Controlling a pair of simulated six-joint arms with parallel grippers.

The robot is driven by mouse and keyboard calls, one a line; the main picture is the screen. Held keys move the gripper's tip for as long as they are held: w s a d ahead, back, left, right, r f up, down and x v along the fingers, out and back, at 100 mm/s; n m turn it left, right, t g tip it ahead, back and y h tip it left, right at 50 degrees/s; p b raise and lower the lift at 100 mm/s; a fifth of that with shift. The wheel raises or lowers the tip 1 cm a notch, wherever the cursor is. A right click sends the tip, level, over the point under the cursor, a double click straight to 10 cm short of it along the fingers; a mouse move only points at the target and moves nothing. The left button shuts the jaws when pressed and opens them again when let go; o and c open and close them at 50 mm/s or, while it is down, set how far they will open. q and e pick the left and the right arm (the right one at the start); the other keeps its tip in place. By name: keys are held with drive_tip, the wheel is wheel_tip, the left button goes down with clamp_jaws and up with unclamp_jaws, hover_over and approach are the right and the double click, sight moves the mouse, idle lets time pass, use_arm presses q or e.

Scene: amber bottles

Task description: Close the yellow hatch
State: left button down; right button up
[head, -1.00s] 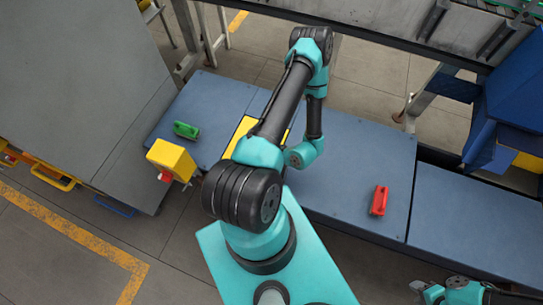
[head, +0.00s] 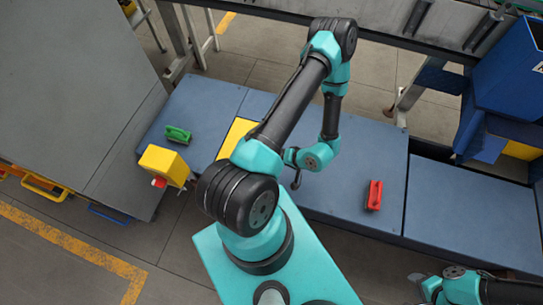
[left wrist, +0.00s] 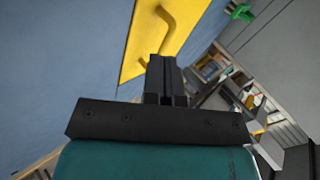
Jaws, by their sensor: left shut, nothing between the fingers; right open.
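The yellow hatch (head: 237,135) shows in the head view as a yellow panel among the blue bench tops, partly hidden behind my left arm. In the left wrist view the yellow panel (left wrist: 188,15) has a bent yellow handle (left wrist: 158,28). I cannot tell whether the hatch stands open. My left gripper (head: 296,182) points down, right of the hatch; in the left wrist view its dark fingers (left wrist: 163,75) are shut and empty, in front of the panel near the handle. Contact cannot be judged. My right gripper (head: 417,277) is at the bottom right edge, small, open and far from the hatch.
A green handle (head: 177,134) and a red handle (head: 374,195) sit on the blue bench (head: 350,160). A yellow box with a red button (head: 164,162) stands at the bench's front left. Blue bins (head: 506,85) stand at the right. A grey table (head: 75,85) is at the left.

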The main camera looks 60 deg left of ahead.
use_arm(q)
drive_tip(key=shift+w+d+r, duration=0.1)
drive_tip(key=shift+w+d, duration=0.3)
drive_tip(key=shift+d, duration=0.2)
drive_tip(key=shift+w+d+r, duration=0.1)
drive_tip(key=shift+w+d, duration=0.3)
drive_tip(key=shift+d, duration=0.15)
drive_tip(key=w+d+r+m+t+h, duration=0.1)
drive_tip(key=w+d+m+t+h, duration=0.3)
drive_tip(key=w+t, duration=0.4)
drive_tip(key=w+d+r+m+g+h, duration=0.1)
drive_tip(key=d+r+m+g+h, duration=0.1)
drive_tip(key=d+r+m+h, duration=0.2)
drive_tip(key=d+r+h, duration=0.1)
drive_tip(key=d+h, duration=0.2)
drive_tip(key=d, duration=0.1)
drive_tip(key=shift+d, duration=0.4)
drive_tip(key=shift+r, duration=0.1)
